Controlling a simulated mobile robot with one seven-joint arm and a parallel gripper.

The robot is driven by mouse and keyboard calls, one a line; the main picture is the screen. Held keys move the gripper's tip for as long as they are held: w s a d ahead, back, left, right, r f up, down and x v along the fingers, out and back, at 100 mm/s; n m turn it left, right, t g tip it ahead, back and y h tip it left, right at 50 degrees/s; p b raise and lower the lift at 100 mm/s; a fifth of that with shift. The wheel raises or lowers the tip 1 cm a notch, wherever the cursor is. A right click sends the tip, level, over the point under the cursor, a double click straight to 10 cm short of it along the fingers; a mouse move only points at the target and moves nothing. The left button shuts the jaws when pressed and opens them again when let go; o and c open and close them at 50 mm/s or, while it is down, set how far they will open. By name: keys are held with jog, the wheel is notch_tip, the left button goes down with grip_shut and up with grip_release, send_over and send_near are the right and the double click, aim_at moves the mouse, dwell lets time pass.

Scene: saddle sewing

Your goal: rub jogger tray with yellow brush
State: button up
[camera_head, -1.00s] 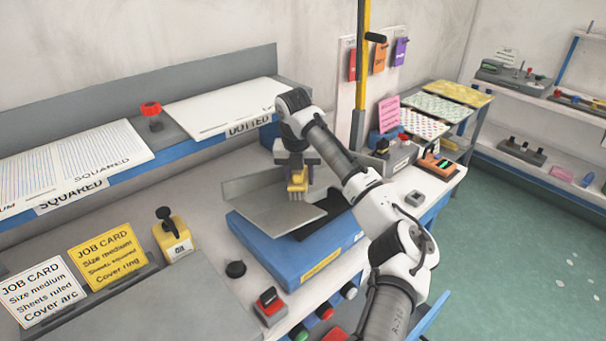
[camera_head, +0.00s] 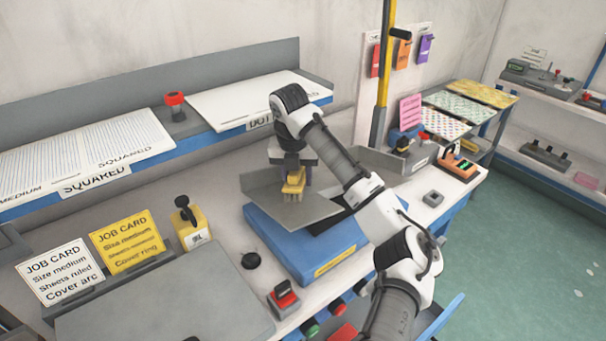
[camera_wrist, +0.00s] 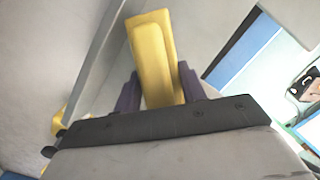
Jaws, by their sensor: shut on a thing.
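The yellow brush (camera_head: 293,184) is held in my gripper (camera_head: 292,172), bristles down, over the grey jogger tray (camera_head: 262,205). The tray is an angled metal sheet with raised walls on top of a blue base (camera_head: 290,250). The bristle ends are at or just above the tray surface; I cannot tell whether they touch. In the wrist view, the yellow brush handle (camera_wrist: 153,55) sits between the dark purple fingers of my gripper (camera_wrist: 158,88), with the grey tray around it. My arm hides part of the tray's right side.
A yellow block with a black knob (camera_head: 190,225) and two job cards (camera_head: 125,243) stand to the left. The yellow post (camera_head: 386,60) rises behind my arm.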

jog(key=shift+r, duration=0.1)
jog(key=shift+w+r, duration=0.25)
jog(key=shift+r, duration=0.7)
jog(key=shift+w+r, duration=0.3)
jog(key=shift+r, duration=0.6)
jog(key=shift+w+r, duration=0.25)
jog(key=shift+r, duration=0.7)
jog(key=shift+w+r, duration=0.25)
jog(key=shift+r, duration=0.5)
jog(key=shift+w+r, duration=0.2)
jog(key=shift+r, duration=0.55)
jog(key=shift+s+d+f, duration=0.1)
jog(key=shift+s, duration=0.05)
